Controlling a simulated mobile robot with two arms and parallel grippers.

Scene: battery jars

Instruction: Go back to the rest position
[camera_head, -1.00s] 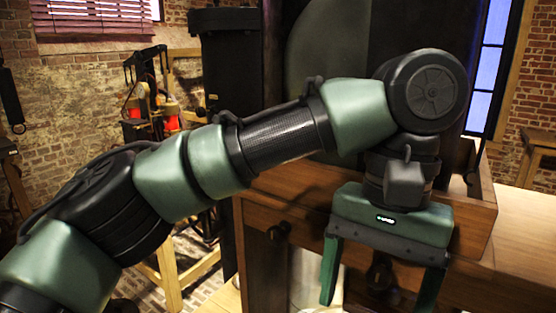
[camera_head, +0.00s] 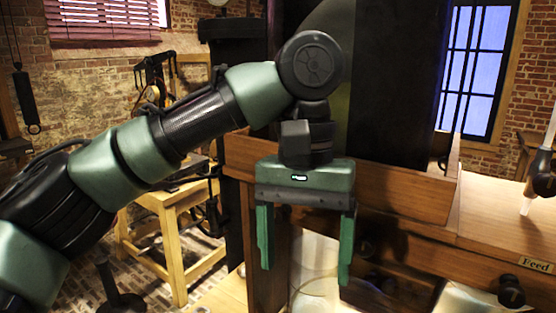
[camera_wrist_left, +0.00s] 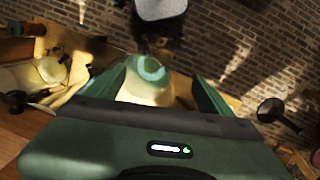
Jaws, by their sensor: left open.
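My left gripper (camera_head: 305,272) hangs pointing down in front of the wooden cabinet in the head view. Its two green fingers are spread wide with nothing between them. In the left wrist view the open fingers (camera_wrist_left: 157,88) frame a pale, rounded, glassy thing (camera_wrist_left: 145,88) with a teal round patch, lying beyond the fingertips. I cannot tell exactly what it is. A pale glassy shape (camera_head: 318,290) also shows low behind the gripper in the head view.
The wooden cabinet (camera_head: 400,190) with a raised box edge stands close behind the gripper. A drawer labelled "Feed" (camera_head: 537,265) and a dark knob (camera_head: 510,291) are at lower right. A wooden stand (camera_head: 170,235) is at left on the brick floor.

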